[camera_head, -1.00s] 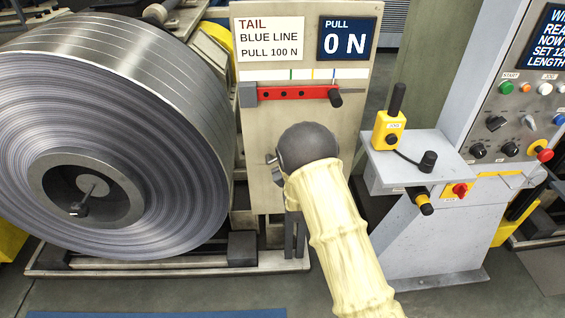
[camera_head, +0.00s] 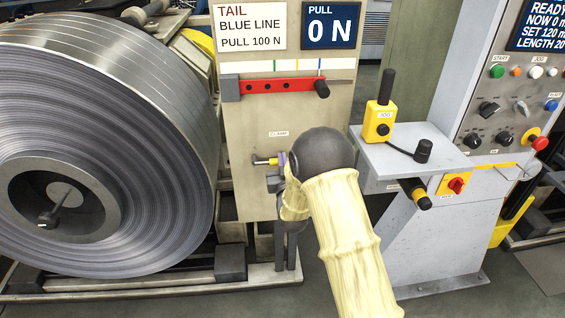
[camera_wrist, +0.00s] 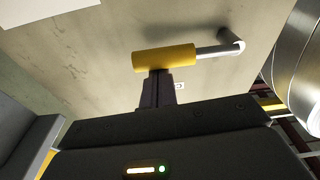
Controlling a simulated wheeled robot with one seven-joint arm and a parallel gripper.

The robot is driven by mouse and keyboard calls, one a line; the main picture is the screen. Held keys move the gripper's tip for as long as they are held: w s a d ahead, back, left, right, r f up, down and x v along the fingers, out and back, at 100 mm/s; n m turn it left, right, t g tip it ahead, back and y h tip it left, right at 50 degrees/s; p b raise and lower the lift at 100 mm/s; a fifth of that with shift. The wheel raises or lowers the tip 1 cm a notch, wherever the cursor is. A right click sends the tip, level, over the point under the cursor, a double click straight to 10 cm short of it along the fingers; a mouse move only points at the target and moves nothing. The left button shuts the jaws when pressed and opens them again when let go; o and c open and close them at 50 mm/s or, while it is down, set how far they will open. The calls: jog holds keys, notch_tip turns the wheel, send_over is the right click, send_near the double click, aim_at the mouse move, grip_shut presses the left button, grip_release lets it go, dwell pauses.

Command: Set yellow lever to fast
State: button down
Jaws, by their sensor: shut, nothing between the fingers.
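The yellow lever (camera_head: 265,161) sticks out from the front of the beige panel, under a small CLAMP label (camera_head: 279,133). In the wrist view its yellow grip (camera_wrist: 165,58) lies sideways on a metal rod that bends into the panel at the right. My gripper (camera_wrist: 157,75) is shut and empty, with its dark fingertips right at the lower edge of the yellow grip. I cannot tell whether they touch it. In the head view my gripper (camera_head: 285,161) is at the right end of the lever, partly hidden by my arm.
A large steel coil (camera_head: 110,130) stands left of the panel. A red bar (camera_head: 280,86) with a black knob is above the lever. A grey shelf (camera_head: 400,152) with a yellow jog box (camera_head: 378,125) stands right of my arm, beside a control console (camera_head: 500,120).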

dwell(0.4)
jog(key=r, duration=0.1)
jog(key=r+p, duration=0.2)
jog(key=r, duration=0.1)
jog(key=shift+w+r, duration=0.1)
jog(key=shift+w, duration=0.25)
jog(key=s+d+f+b, duration=0.1)
jog(key=s, duration=0.8)
jog(key=shift+s+f, duration=0.35)
jog(key=shift+w+d, duration=0.1)
